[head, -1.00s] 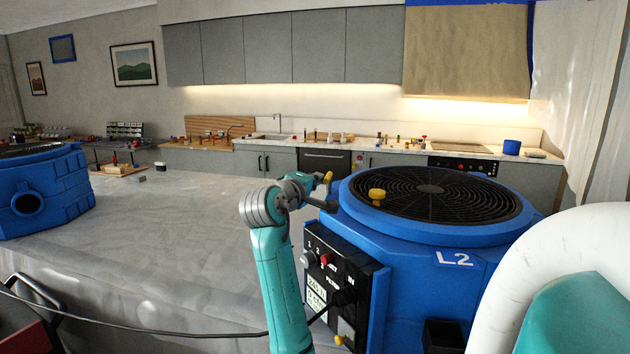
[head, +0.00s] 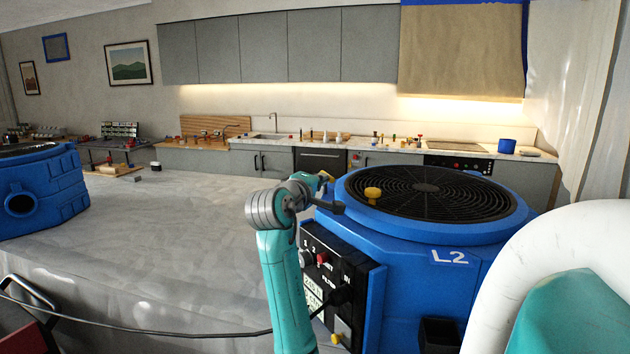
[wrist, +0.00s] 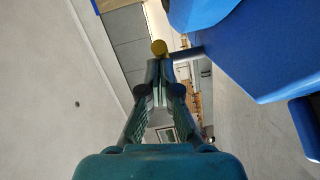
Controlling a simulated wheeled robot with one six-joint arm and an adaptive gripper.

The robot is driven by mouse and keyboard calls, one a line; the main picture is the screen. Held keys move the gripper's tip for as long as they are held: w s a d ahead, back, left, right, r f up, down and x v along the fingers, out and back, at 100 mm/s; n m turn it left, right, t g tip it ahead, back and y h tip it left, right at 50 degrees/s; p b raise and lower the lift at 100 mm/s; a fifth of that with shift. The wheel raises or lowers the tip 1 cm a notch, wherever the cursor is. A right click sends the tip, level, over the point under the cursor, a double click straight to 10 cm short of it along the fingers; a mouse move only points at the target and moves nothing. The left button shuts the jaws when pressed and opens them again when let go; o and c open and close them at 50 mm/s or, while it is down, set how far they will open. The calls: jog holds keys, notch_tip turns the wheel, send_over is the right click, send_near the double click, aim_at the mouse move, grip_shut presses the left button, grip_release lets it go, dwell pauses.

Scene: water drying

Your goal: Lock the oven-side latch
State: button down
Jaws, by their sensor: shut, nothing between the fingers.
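The blue machine marked L2 (head: 480,265) stands at the right with a round black grille on top. A latch with a yellow knob (wrist: 159,47) on a dark bar (wrist: 187,54) sticks out from its blue body in the wrist view. In the head view my arm hides most of the gripper. Another yellow knob (head: 373,194) sits on the near left rim.
A black control panel (head: 325,280) with a cable faces my arm. Another blue machine (head: 40,190) stands at the far left. The grey surface (head: 180,230) between them is mostly clear. The oven (head: 460,170) is in the back counter. A white hose (head: 570,265) fills the lower right.

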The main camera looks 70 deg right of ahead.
aim_at(333, 179)
jog(key=shift+s+d, duration=0.2)
jog(key=shift+s, duration=0.55)
jog(key=shift+s+d, duration=0.35)
jog(key=shift+s, duration=0.25)
